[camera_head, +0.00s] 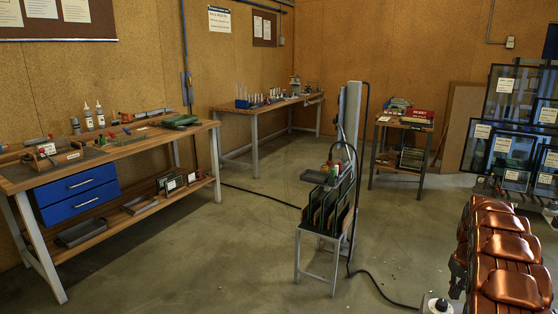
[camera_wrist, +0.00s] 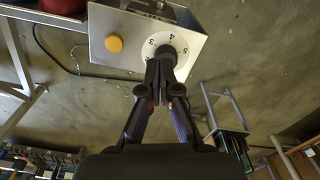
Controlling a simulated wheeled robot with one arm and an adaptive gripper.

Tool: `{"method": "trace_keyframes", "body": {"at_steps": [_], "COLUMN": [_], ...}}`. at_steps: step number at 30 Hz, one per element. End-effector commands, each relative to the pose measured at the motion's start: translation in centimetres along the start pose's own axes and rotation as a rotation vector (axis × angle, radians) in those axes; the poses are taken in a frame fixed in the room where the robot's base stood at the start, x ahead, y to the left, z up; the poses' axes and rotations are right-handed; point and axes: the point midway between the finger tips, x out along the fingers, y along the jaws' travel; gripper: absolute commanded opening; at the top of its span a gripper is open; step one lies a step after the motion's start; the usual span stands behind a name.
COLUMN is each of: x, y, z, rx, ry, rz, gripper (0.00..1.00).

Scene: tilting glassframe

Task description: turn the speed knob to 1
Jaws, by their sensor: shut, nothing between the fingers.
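In the wrist view a light metal control box (camera_wrist: 115,32) carries a white dial (camera_wrist: 151,44) with dark numbers; 3, 4 and 5 can be read. The speed knob is at the dial's centre, mostly hidden behind my fingertips, so its setting cannot be read. An orange-yellow round button (camera_wrist: 114,44) is on the same face, left of the dial. My gripper (camera_wrist: 160,70) is shut and empty, its fingertips in front of the dial's lower edge. I cannot tell whether they touch the knob.
In the head view a workbench with blue drawers (camera_head: 77,185) stands left, and a rack of dark panels (camera_head: 325,210) stands mid-floor beside a tall grey post. A dark cable (camera_head: 375,287) crosses the floor. Framed glass panes (camera_head: 500,140) lean at the right. Floor between bench and rack is clear.

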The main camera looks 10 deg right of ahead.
Motion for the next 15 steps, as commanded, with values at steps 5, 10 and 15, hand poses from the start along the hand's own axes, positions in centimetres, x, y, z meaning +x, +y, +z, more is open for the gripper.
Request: {"method": "trace_keyframes", "body": {"at_steps": [5, 10, 15], "x": [-0.4, -0.4, -0.2], "y": [-1.0, -1.7, -1.9], "z": [0.0, 0.0, 0.0], "rx": [0.174, 0.282, 0.32], "ry": [0.0, -0.002, -0.004], "rz": [0.001, 0.001, 0.0], "gripper": [0.0, 0.0, 0.0]}}
